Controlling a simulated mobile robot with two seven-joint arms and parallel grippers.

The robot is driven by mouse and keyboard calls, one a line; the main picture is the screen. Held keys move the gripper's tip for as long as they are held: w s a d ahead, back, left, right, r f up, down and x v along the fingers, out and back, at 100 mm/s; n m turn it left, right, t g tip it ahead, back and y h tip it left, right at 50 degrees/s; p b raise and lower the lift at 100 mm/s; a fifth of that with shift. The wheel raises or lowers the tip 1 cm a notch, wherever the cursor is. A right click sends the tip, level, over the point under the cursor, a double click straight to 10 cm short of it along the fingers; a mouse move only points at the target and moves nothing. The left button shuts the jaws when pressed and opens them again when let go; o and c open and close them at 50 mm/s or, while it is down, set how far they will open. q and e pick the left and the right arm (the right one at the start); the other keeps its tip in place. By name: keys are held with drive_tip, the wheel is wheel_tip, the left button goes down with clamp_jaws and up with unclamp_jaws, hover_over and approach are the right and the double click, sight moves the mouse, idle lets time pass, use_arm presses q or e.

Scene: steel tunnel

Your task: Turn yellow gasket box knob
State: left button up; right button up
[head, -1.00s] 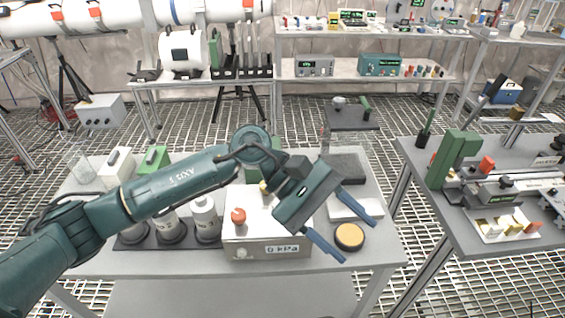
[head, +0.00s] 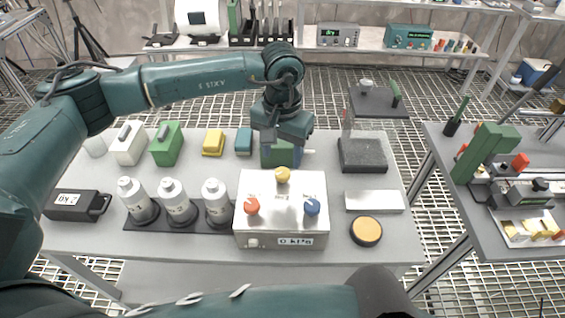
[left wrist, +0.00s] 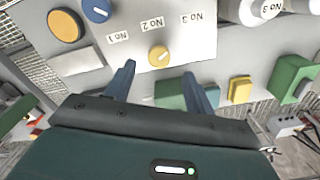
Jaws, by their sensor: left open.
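The pale metal box (head: 283,219) stands on the near table, with a "0 kPa" label on its front. Its top carries a yellow knob (head: 283,174) at the back, a red-orange knob (head: 252,206) at front left and a blue knob (head: 312,207) at front right. My left gripper (head: 283,140) is above the back of the box, just behind the yellow knob in the picture. In the left wrist view its open fingers (left wrist: 158,78) point towards the yellow knob (left wrist: 159,54), which shows between and beyond the tips, apparently untouched. My right gripper is out of view.
Several white bottles (head: 172,199) stand left of the box. A green block (head: 280,152) and small yellow and teal boxes lie behind.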

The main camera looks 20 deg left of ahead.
sight(282, 172)
use_arm(q)
wheel_tip(282, 172, down, 4)
drive_tip(key=shift+f+p, duration=0.1)
drive_tip(key=shift+p, duration=0.2)
drive_tip(key=shift+f, duration=0.55)
drive_tip(key=shift+c, duration=0.5)
drive_tip(key=c, duration=0.9)
drive_tip(key=shift+n+b, duration=0.3)
drive_tip(key=shift+b, duration=0.05)
